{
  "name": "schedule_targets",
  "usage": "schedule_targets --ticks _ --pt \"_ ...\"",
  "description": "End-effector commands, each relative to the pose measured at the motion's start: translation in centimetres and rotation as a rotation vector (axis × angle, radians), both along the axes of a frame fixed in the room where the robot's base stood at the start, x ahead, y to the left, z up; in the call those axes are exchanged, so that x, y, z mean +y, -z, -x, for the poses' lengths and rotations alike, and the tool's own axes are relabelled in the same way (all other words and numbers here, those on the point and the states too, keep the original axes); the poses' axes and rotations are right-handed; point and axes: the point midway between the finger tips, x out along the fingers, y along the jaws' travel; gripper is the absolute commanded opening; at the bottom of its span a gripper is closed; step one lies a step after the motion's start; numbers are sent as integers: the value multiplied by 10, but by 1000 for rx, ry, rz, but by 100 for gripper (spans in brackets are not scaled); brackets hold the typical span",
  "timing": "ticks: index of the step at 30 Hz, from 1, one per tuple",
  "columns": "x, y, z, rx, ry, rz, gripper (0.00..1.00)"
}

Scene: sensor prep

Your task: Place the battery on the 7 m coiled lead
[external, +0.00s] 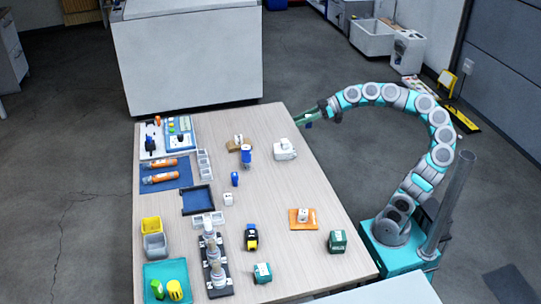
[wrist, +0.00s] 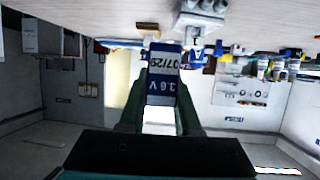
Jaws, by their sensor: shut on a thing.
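My gripper (external: 308,117) is at the far right edge of the table in the external view. In the wrist view its two dark green fingers (wrist: 162,88) are shut on the battery (wrist: 164,77). The battery is blue and white, with "3.6 V" and "07/29" printed on it. It is held clear of the table, which fills the top of the wrist view. In the external view the battery is too small to make out. I cannot tell which thing is the 7 m coiled lead; no length marking is readable.
On the wooden table (external: 280,240) are a white device (external: 284,150), an orange mat (external: 293,224), a green box (external: 338,242), a blue tray (external: 197,209), a yellow bin (external: 151,224) and orange cylinders (external: 160,178). Bare tabletop lies between them. A white cabinet (external: 188,65) stands behind.

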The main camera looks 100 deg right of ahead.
Motion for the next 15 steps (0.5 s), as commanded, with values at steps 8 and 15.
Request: schedule_targets --ticks 8,15 --pt "1 -48 -1 1 -3 1 0" --pt "27 -50 -29 3 -82 -3 0"
